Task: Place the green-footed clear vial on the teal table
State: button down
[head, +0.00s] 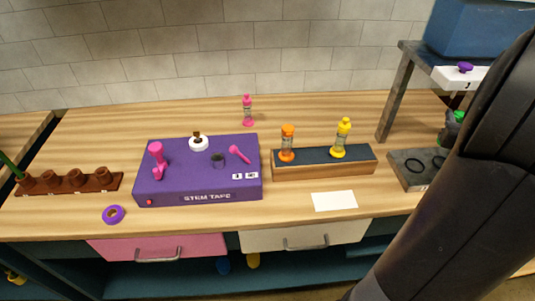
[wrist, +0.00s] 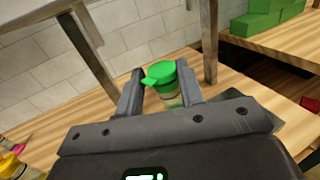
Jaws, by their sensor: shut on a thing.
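A green-topped clear vial (wrist: 162,73) sits between the fingertips of my gripper (wrist: 163,88) in the wrist view. My gripper is shut on it. Its green top shows above the fingers, with a little of the clear body below; its foot is hidden. In the head view, the green of the vial (head: 458,116) shows at the right, beside my dark arm, which hides most of it and the gripper. It is above or near a grey block with ring marks (head: 412,168); I cannot tell whether it touches. I cannot make out a teal table in either view.
A dark-legged stand (head: 393,95) rises behind the grey block. A wooden rack (head: 322,170) holds orange and yellow vials; a pink vial (head: 247,110) stands behind. A purple stem tape box (head: 197,188) is left. Green blocks (wrist: 262,22) lie at the wrist view's upper right.

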jog(key=s+d+f+m+g+h, duration=0.2)
jog(key=s+d+m+g+h, duration=0.1)
jog(key=s+d+h, duration=0.2)
jog(key=w+a+f+n+t+y, duration=0.1)
jog(key=w+a+f+n+y, duration=0.1)
jog(key=w+n+y, duration=0.35)
jog(key=w+a+f+n+t+y, duration=0.1)
jog(key=w+a+n+y, duration=0.15)
jog(key=w+y, duration=0.65)
jog(key=w+a+f+n+t+y, duration=0.1)
jog(key=w+a+f+n+y, duration=0.2)
jog(key=w, duration=0.7)
jog(key=shift+d+n+g+y, duration=2.4)
jog(key=shift+d+y, duration=0.35)
jog(key=shift+y, duration=0.5)
jog(key=f+x, duration=0.2)
jog(key=x, duration=1.5)
jog(key=shift+a, duration=0.3)
jog(key=shift+f, duration=0.1)
